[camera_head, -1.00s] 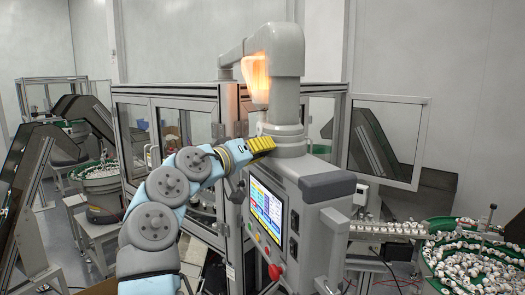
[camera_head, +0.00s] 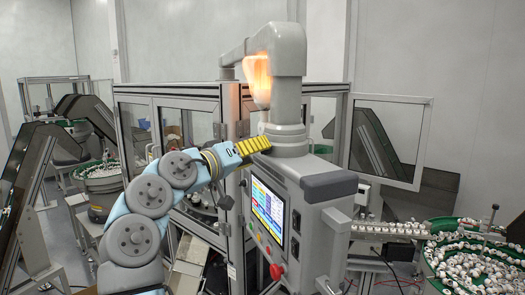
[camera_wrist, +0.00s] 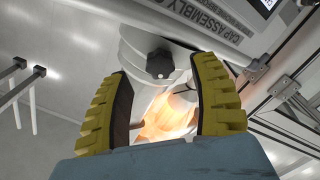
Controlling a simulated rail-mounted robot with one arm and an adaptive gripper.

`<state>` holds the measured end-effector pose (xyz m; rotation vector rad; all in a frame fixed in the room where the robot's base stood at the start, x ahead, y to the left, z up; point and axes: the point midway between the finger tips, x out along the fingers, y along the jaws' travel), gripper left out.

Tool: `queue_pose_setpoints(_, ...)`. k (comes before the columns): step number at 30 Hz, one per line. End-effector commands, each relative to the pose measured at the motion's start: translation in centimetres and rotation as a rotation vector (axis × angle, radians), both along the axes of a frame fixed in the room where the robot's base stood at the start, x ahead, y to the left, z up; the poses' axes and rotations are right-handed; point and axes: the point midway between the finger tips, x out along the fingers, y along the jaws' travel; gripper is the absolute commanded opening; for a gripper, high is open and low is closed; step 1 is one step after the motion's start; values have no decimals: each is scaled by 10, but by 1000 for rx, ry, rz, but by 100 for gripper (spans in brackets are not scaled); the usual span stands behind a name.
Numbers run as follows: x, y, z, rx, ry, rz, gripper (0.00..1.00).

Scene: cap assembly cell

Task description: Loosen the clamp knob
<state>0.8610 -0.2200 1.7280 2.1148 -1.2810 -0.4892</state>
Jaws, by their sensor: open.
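The clamp knob (camera_wrist: 160,63) is a dark, lobed knob on a pale grey round part, seen in the wrist view at upper centre. My gripper (camera_wrist: 163,70) has two yellow ribbed fingers with dark inner pads. They stand wide apart, and the knob appears in the gap near the fingertips, with no visible contact. How far it lies beyond the tips is hard to tell. In the head view my gripper (camera_head: 262,144) is beside the foot of the grey column (camera_head: 290,105) above the control panel. I cannot make out the knob there.
An orange glow (camera_head: 257,80) shows at the column. The control box with a lit screen (camera_head: 268,212) and red button (camera_head: 276,271) sits below my gripper. A glazed machine frame (camera_head: 165,93) stands behind. A green-rimmed bowl of caps (camera_head: 470,262) is at right.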

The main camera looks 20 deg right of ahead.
Motion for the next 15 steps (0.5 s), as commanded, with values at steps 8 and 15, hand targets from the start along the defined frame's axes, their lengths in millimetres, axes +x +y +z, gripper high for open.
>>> queue_pose_setpoints(8, -23, 45, 0, 0, -1, 1, 62)
queue_pose_setpoints(15, -36, 69, -1, 1, -1, -1, 62)
